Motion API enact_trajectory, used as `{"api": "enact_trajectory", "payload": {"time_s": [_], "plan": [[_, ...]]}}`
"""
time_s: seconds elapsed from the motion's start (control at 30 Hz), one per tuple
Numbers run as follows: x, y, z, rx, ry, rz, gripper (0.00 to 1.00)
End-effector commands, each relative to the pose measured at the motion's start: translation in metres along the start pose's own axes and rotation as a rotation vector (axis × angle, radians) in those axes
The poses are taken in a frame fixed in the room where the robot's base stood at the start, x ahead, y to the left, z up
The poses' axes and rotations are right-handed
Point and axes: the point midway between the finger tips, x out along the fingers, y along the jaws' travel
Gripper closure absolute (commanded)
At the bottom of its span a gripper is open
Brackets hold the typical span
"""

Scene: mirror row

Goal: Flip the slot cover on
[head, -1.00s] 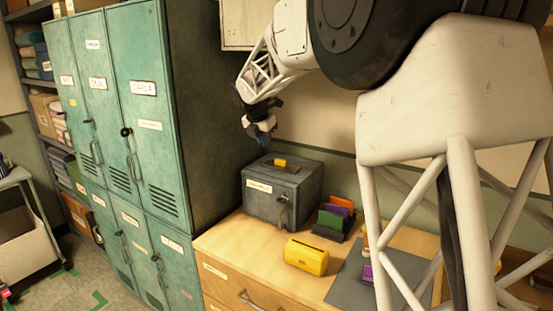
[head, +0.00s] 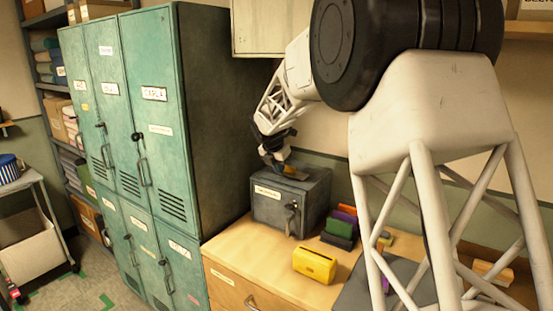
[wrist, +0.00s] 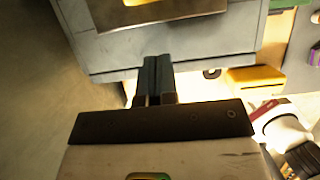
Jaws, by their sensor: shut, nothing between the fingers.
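The grey metal box (head: 268,207) stands on the wooden cabinet top, with a label and a latch on its front. The slot cover (wrist: 165,13) lies beyond the fingertips at the top edge, cut off by the frame.
A yellow box-like object (head: 314,264) sits on the wooden cabinet (head: 240,245) in front of the grey box. Several coloured upright pieces (head: 341,225) stand to its right. Green lockers (head: 160,120) rise at the left. A wall cupboard (head: 272,28) hangs above.

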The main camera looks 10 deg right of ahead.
Motion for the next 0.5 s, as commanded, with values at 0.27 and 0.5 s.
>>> {"api": "enact_trajectory", "payload": {"time_s": [0.27, 0.5], "plan": [[0.018, 0.000, 0.025, 0.000, 0.000, -0.001, 1.00], [0.022, 0.000, 0.036, -0.001, 0.001, -0.002, 1.00]]}}
